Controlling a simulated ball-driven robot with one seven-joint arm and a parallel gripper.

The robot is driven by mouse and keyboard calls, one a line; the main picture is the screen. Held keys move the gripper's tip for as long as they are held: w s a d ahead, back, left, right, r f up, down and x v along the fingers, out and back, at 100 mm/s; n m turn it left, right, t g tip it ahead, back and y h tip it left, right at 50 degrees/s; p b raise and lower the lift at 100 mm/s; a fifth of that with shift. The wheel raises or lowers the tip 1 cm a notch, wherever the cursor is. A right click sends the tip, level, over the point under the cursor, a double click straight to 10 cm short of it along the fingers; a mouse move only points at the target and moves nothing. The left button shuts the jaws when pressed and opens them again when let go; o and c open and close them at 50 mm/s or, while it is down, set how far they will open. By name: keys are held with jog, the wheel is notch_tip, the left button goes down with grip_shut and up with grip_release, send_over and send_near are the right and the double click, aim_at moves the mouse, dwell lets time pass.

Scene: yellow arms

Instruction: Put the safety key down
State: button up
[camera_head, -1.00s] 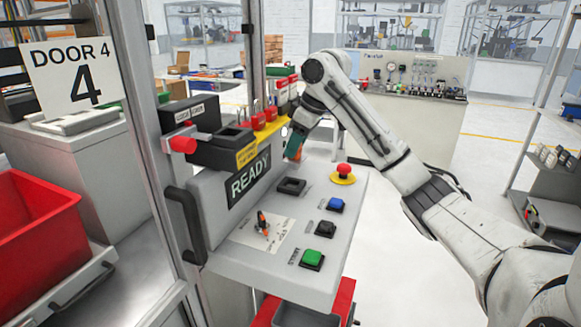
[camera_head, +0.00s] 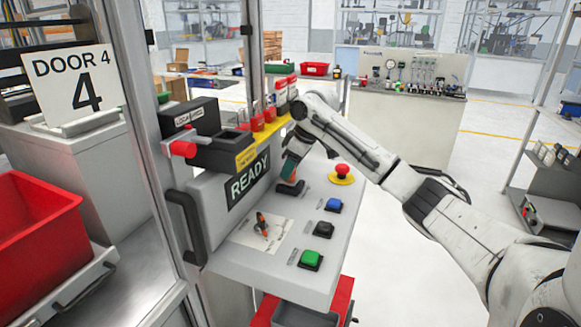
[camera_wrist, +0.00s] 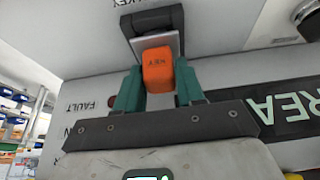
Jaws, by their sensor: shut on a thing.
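The safety key (camera_wrist: 158,74) is an orange block marked KEY with a pale metal plate at its far end. My gripper (camera_wrist: 158,92) is shut on it, one green finger on each side. The plate meets a black key holder (camera_wrist: 150,20) on the grey panel; I cannot tell how far it sits inside. In the head view, my gripper (camera_head: 290,172) is low over the panel, right at the black holder (camera_head: 291,188), partly covering it. The key is small and mostly hidden there.
A red emergency button (camera_head: 342,170) stands right of the holder. Blue, black and green (camera_head: 311,259) buttons line the panel's right edge. A white card (camera_head: 257,235) with an orange and black item or picture lies in front. The READY display (camera_head: 250,181) is at left.

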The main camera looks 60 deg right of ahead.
jog(key=shift+f, duration=0.2)
jog(key=o, duration=1.2)
jog(key=shift+r, duration=0.25)
jog(key=b+v, duration=0.1)
jog(key=v, duration=1.1)
